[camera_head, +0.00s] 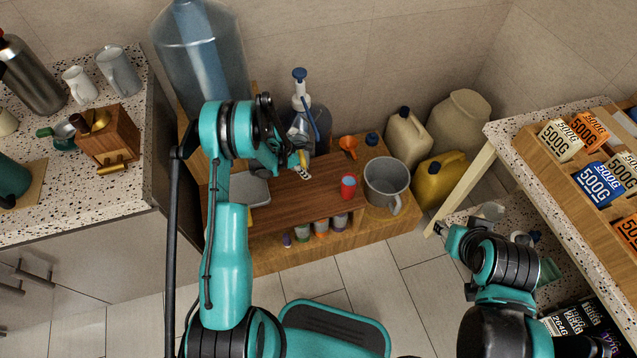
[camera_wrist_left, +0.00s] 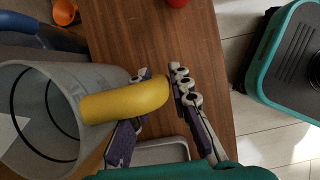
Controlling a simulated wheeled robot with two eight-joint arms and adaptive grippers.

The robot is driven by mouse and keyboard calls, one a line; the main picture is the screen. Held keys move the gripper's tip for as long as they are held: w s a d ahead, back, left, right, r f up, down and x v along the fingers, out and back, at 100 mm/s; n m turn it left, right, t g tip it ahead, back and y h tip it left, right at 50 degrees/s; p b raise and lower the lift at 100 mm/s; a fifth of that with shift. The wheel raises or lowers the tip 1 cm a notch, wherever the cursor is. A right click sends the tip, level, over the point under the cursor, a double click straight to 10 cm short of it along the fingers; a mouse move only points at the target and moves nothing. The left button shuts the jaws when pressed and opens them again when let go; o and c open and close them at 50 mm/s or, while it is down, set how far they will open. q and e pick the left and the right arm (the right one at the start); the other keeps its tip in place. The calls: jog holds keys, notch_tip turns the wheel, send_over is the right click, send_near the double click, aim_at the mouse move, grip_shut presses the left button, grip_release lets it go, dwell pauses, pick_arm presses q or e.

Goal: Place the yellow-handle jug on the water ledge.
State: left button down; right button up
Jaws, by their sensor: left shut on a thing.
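The yellow-handle jug (camera_wrist_left: 35,120) is a translucent grey vessel with its open mouth toward the camera in the left wrist view. Its thick yellow handle (camera_wrist_left: 125,101) reaches between the fingers of my left gripper (camera_wrist_left: 162,78), which is shut on it.
On the ledge are a large water bottle (camera_head: 200,60), a pump bottle (camera_head: 301,88), an orange funnel (camera_head: 348,145), a red cup (camera_head: 348,187) and a grey pitcher (camera_head: 387,182). Canisters stand behind at right. The brown board (camera_head: 300,203) has clear room in front.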

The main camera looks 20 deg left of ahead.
pick_arm(q)
notch_tip(320, 180, down, 7)
jog(key=shift+r+b, duration=0.15)
jog(key=shift+b, duration=0.75)
jog(key=shift+w+d+f, duration=0.1)
jog(key=shift+d+f, duration=0.1)
jog(key=shift+d, duration=0.05)
jog(key=shift+w+d+b, duration=0.4)
jog(key=shift+w+d, duration=0.25)
jog(key=shift+d, duration=0.3)
jog(key=shift+w+d+b, duration=0.35)
jog(key=shift+w+d, duration=0.25)
jog(key=shift+d, duration=0.35)
jog(key=shift+w+d+f+b, duration=0.2)
jog(key=shift+w+d+b, duration=0.2)
jog(key=shift+d, duration=0.25)
jog(key=shift+w+d+f+b, duration=0.2)
jog(key=shift+w+d+b, duration=0.2)
jog(key=shift+d, duration=0.2)
jog(key=shift+f, duration=0.15)
